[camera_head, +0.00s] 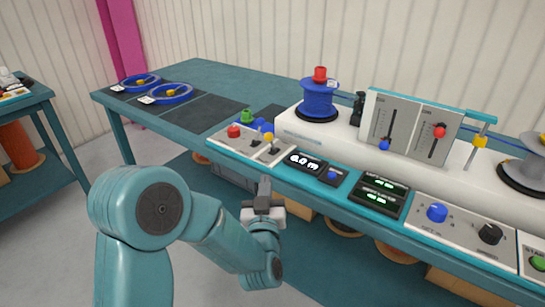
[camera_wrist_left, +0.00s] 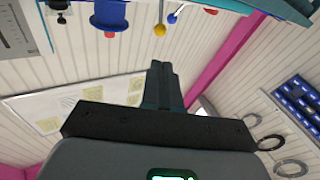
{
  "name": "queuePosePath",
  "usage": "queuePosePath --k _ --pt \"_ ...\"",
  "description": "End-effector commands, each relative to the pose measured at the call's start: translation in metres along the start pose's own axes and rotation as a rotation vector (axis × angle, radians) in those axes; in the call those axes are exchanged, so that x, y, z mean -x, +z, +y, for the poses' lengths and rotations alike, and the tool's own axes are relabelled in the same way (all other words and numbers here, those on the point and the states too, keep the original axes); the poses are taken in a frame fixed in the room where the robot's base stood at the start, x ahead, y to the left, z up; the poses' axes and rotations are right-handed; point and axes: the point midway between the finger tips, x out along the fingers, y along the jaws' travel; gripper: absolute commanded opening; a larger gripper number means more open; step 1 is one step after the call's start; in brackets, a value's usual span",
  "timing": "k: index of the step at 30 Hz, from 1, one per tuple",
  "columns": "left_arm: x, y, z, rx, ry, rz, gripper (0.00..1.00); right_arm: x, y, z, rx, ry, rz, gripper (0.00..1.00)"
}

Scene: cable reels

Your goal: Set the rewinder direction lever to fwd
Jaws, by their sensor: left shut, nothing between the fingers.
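The rewinder control panel (camera_head: 228,143) is a pale plate at the left end of the machine. It carries a lever with a yellow knob (camera_head: 269,136) and one with a blue knob (camera_head: 258,123); I cannot read which is the direction lever or any fwd mark. In the left wrist view, which looks upside down, the yellow knob (camera_wrist_left: 160,30) and blue knob (camera_wrist_left: 172,18) show near the top edge. My left gripper (camera_head: 265,184) is shut and empty, in front of and below the panel, apart from the levers. Its shut fingers (camera_wrist_left: 161,75) point up in the wrist view. My right gripper is out of view.
A red button (camera_head: 234,131) and a green knob (camera_head: 246,116) stand near the levers. A blue reel (camera_head: 319,103) sits on the white housing behind. Displays (camera_head: 303,162) and a blue knob (camera_head: 437,212) line the front to the right.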

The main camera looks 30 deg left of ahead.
Motion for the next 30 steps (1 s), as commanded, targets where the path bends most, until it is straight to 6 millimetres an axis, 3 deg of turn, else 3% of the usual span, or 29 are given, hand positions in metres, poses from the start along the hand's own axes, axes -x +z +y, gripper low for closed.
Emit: queuePosePath --k 3,17,30 --pt "0.002 0.005 0.0 0.003 0.001 0.006 0.0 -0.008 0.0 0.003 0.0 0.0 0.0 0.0" --pt "-0.006 0.004 0.0 0.004 0.003 0.004 0.0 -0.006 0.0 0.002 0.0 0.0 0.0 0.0" --pt "-0.092 0.004 0.001 0.004 0.004 0.006 0.0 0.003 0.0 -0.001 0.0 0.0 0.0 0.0"
